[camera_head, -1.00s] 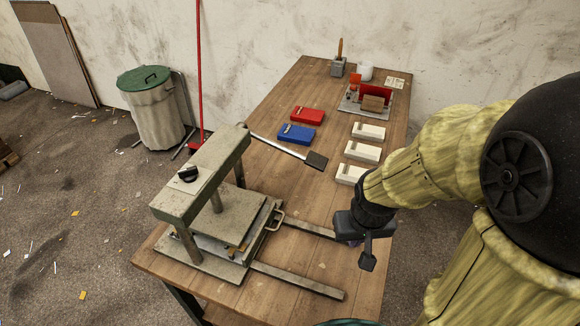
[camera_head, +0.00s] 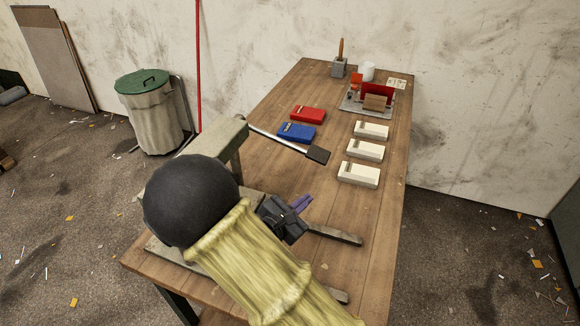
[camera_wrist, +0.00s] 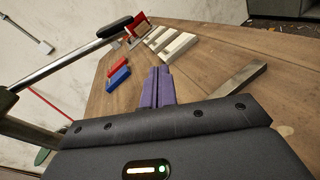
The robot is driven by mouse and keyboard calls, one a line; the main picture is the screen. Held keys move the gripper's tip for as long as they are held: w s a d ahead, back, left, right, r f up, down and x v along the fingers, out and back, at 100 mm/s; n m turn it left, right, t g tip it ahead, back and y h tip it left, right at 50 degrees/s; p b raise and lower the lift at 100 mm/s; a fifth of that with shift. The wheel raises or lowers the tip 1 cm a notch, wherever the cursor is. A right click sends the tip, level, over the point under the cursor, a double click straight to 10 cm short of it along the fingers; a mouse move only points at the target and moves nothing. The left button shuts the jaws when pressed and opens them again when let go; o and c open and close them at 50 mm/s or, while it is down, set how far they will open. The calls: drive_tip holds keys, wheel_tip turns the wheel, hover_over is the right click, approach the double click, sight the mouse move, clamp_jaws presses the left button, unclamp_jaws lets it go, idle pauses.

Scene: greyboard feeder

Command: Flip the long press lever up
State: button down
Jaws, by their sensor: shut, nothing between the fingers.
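The press lever is a long metal rod (camera_head: 277,139) with a flat dark handle pad (camera_head: 318,155) at its end. It slopes slightly down to the right from the top of the grey press (camera_head: 222,135). In the wrist view the lever rod (camera_wrist: 70,66) crosses the upper left, with its dark pad (camera_wrist: 115,26) near the top. My gripper (camera_head: 304,203) is shut and empty, below the lever pad and apart from it. Its purple fingers show together in the wrist view (camera_wrist: 158,88). My arm hides most of the press.
On the wooden table (camera_head: 345,205) lie a red box (camera_head: 308,115), a blue box (camera_head: 297,133) and white boxes (camera_head: 365,150). A metal rail (camera_head: 335,235) extends right of my gripper. A bin (camera_head: 150,110) stands left. The tabletop between lever pad and gripper is clear.

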sight(279, 140)
drive_tip(key=w+a+n+t+y, duration=0.2)
drive_tip(key=a+n+t+y, duration=0.25)
drive_tip(key=a, duration=0.35)
drive_tip(key=w+d+r+h+p, duration=0.1)
drive_tip(key=w+d+r+p, duration=0.2)
drive_tip(key=w, duration=0.6)
drive_tip(key=shift+d+r, duration=0.55)
drive_tip(key=shift+d, duration=0.55)
drive_tip(key=shift+r, duration=0.1)
